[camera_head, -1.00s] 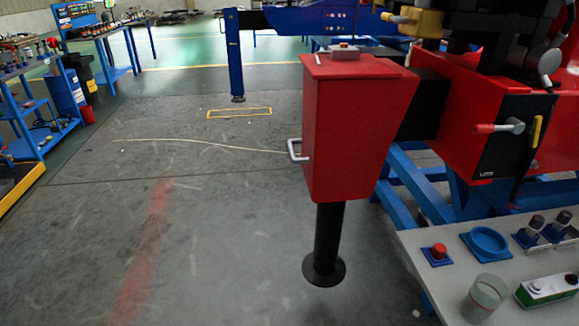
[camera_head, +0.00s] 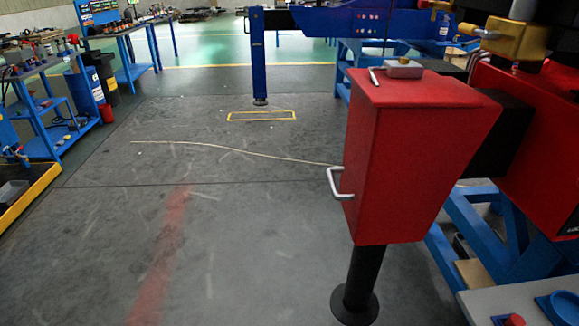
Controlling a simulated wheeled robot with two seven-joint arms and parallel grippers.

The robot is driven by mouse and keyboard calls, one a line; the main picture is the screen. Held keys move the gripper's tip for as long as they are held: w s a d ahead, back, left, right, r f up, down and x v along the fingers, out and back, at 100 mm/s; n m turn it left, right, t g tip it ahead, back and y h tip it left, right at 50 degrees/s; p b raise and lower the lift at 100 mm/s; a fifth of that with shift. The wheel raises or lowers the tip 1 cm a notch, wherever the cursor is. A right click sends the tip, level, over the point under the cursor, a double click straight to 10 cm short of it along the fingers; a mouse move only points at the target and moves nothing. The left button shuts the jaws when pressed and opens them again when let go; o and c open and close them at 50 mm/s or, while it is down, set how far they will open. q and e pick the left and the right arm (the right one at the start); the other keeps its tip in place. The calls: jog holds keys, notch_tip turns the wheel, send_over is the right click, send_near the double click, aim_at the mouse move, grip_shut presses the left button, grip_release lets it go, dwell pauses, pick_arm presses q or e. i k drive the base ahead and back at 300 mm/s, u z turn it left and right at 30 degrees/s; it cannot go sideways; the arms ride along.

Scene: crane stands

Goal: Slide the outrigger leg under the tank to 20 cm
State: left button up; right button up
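A red tapered tank (camera_head: 410,160) stands at the centre right, with a light grey handle (camera_head: 338,183) on its left face. Below it a black outrigger leg (camera_head: 362,272) extends down to a round black foot plate (camera_head: 355,305) at or just above the floor; I cannot tell if it touches. A small grey block (camera_head: 403,67) and a thin pen-like piece (camera_head: 375,78) lie on the tank's top. Neither of my grippers shows in this view.
A blue column (camera_head: 258,58) stands by a yellow floor frame (camera_head: 262,115) at the back. Blue trestles (camera_head: 490,240) and a grey table (camera_head: 510,302) are at right. Blue workbenches (camera_head: 45,110) line the left.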

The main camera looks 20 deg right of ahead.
aim_at(414, 131)
jog(key=z, duration=0.4)
jog(key=i, duration=0.85)
jog(key=z, duration=0.65)
